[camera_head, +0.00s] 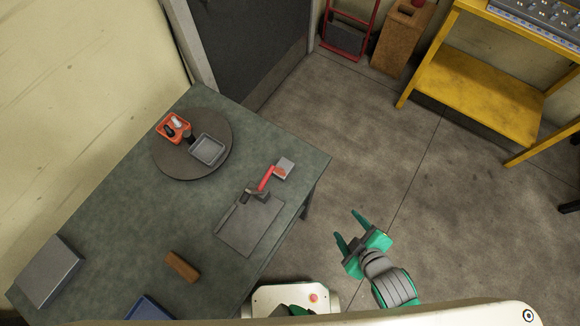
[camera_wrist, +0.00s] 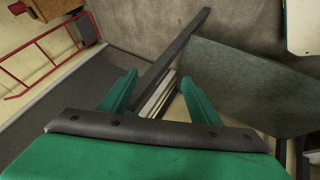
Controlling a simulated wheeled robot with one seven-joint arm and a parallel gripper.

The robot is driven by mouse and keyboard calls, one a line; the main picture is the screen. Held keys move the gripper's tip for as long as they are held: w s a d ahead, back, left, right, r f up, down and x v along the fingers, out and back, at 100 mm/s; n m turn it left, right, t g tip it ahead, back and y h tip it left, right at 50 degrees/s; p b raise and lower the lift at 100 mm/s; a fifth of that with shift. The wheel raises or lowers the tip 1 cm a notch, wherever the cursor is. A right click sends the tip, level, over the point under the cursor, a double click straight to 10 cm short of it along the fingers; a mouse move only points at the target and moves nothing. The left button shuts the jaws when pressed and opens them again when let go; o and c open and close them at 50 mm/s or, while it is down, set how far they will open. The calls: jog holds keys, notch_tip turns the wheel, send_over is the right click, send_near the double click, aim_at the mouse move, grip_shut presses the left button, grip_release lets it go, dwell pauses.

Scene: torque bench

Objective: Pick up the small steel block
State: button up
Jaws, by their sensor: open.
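A small light grey block (camera_head: 285,167), which looks like the steel block, sits on the green-grey table (camera_head: 115,185) near its right corner. A red handle (camera_head: 267,178) lies close beside it on the left; I cannot tell whether they touch. My gripper (camera_head: 347,225) is open and empty, out over the floor to the right of the table and apart from the block. In the wrist view my gripper (camera_wrist: 160,77) shows two green fingers spread apart with nothing between them. I cannot make out the block in that view.
A grey plate (camera_head: 250,225) lies by the red handle. A round board (camera_head: 165,165) holds a red tray (camera_head: 172,130) and a grey tray (camera_head: 207,150). A brown block (camera_head: 182,267), blue bin (camera_head: 145,309) and large grey block (camera_head: 47,272) are nearer. A yellow bench (camera_head: 475,100) stands right.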

jog(key=w+d+r+n+g, duration=0.25)
jog(key=w+n, duration=0.25)
jog(key=w, duration=0.4)
notch_tip(320, 180, up, 15)
jog(key=n+g+h, duration=0.2)
jog(key=n+g, duration=0.4)
jog(key=n, duration=0.7)
send_over(283, 167)
jog(key=shift+t, duration=0.25)
notch_tip(283, 167, down, 10)
jog(key=shift+s+f, duration=0.1)
jog(key=shift+s, duration=0.05)
jog(key=c, duration=1.3)
grip_shut()
